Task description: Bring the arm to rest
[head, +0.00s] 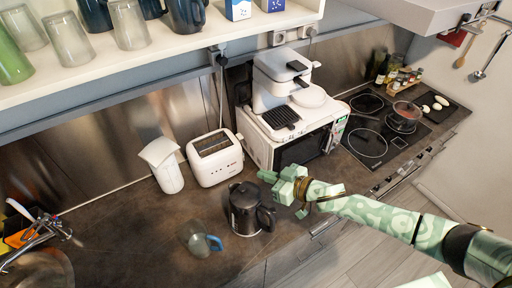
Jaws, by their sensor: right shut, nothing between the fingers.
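My right arm, pale green and patterned, reaches in from the lower right. My right gripper (267,177) is at its end, near the front edge of the counter. It is shut and empty. In the picture it lies just right of and above the dark kettle (243,208) and in front of the microwave (305,146). I cannot tell whether it touches the kettle. My left gripper is not in view.
An open shelf (200,40) with glasses and dark mugs runs across the top left. The counter (125,225) bears a white toaster (214,158), a white canister (163,166) and a blue-handled glass (195,240). A hob (368,143) with a pan is right. Floor (365,262) shows below my arm.

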